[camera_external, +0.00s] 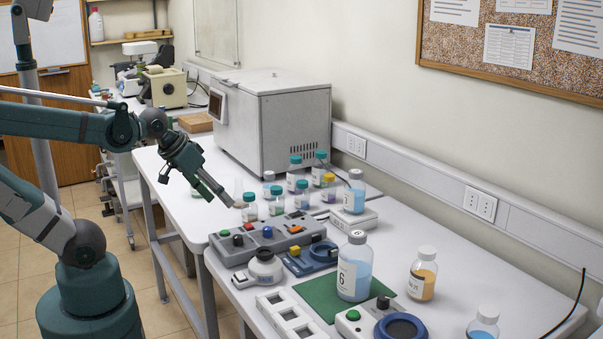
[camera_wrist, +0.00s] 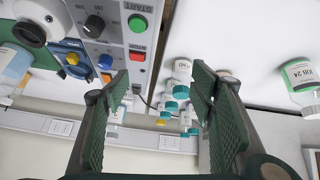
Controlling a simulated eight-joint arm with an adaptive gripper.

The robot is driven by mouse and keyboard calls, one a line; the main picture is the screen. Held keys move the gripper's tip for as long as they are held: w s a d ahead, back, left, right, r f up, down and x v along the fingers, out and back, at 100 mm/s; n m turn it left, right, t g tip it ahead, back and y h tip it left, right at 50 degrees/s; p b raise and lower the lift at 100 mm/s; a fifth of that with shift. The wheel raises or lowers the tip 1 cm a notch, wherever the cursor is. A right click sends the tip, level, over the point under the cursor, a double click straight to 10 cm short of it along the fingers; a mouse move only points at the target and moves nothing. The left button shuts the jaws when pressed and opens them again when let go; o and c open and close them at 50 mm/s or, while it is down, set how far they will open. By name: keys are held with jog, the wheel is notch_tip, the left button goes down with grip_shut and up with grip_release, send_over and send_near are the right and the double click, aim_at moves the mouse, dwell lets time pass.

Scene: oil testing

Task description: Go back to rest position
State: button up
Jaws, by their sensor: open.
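My gripper (camera_external: 228,201) is at the end of my dark green arm in the external view, pointing down and to the right in the air near the small capped bottles. In the wrist view my gripper (camera_wrist: 160,88) has its two ribbed fingers well apart, with nothing held between them. Small bottles with teal caps (camera_wrist: 171,105) show beyond the gap, away from the fingers. The group includes a teal-capped bottle (camera_external: 276,205) on the table.
A grey control box (camera_external: 240,250) with buttons stands on the near table. A large bottle (camera_external: 354,270) of blue liquid stands on a green mat (camera_external: 315,293). Another blue bottle (camera_external: 354,190) stands on a white device. A big white-grey machine (camera_external: 275,115) is behind. An orange-filled bottle (camera_external: 422,275) stands right.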

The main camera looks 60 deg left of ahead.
jog(key=shift+s+d+r+m, duration=0.15)
jog(key=shift+d+r+m, duration=0.05)
jog(key=shift+d+m, duration=0.3)
jog(key=shift+s+d+r+m, duration=0.1)
jog(key=shift+d+r+m, duration=0.1)
jog(key=shift+d+m, duration=0.25)
dwell(0.6)
